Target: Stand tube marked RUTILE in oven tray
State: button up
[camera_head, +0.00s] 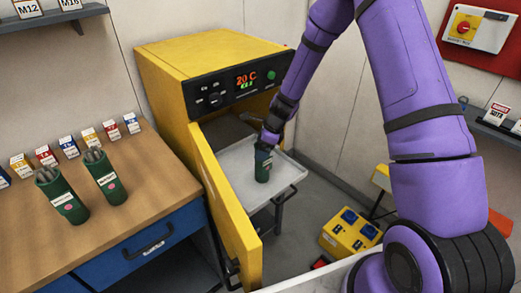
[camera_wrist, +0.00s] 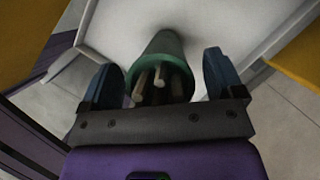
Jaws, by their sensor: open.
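A dark green tube (camera_head: 262,166) with rods in it stands upright on the pale oven tray (camera_head: 287,177), which sticks out of the yellow oven (camera_head: 178,72). Its marking is too small to read. In the wrist view the tube (camera_wrist: 160,62) shows from above between the two blue fingers, with gaps on both sides. My gripper (camera_head: 268,143) is open around the tube's top. The fingers also show in the wrist view (camera_wrist: 163,78). The tray (camera_wrist: 120,25) lies beneath.
Two more green tubes (camera_head: 62,196) (camera_head: 105,176) with rods stand on the wooden bench (camera_head: 135,190) at left, near a row of small cartons (camera_head: 68,146). The oven's yellow door (camera_head: 226,200) is open between bench and tray. A yellow box (camera_head: 348,234) stands at right.

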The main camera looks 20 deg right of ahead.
jog(key=s+d+r+n, duration=0.2)
jog(key=s+r+n, duration=0.15)
jog(key=r, duration=0.75)
jog(key=s+d+r+n, duration=0.2)
jog(key=s+r, duration=0.2)
jog(key=r, duration=0.7)
jog(key=s+d+r+n+t+h, duration=0.1)
jog(key=s+r+n, duration=0.4)
jog(key=s, duration=0.4)
jog(key=s+d+r+n+t+h, duration=0.1)
jog(key=s+r+n, duration=0.5)
jog(key=s, duration=0.4)
jog(key=s+d+r+n+t+h, duration=0.1)
jog(key=s+r+n+h, duration=0.1)
jog(key=s+r+n, duration=0.3)
jog(key=s+n, duration=0.1)
jog(key=s, duration=0.3)
jog(key=shift+s+r+t, duration=0.25)
jog(key=shift+t, duration=0.05)
jog(key=shift+d, duration=0.1)
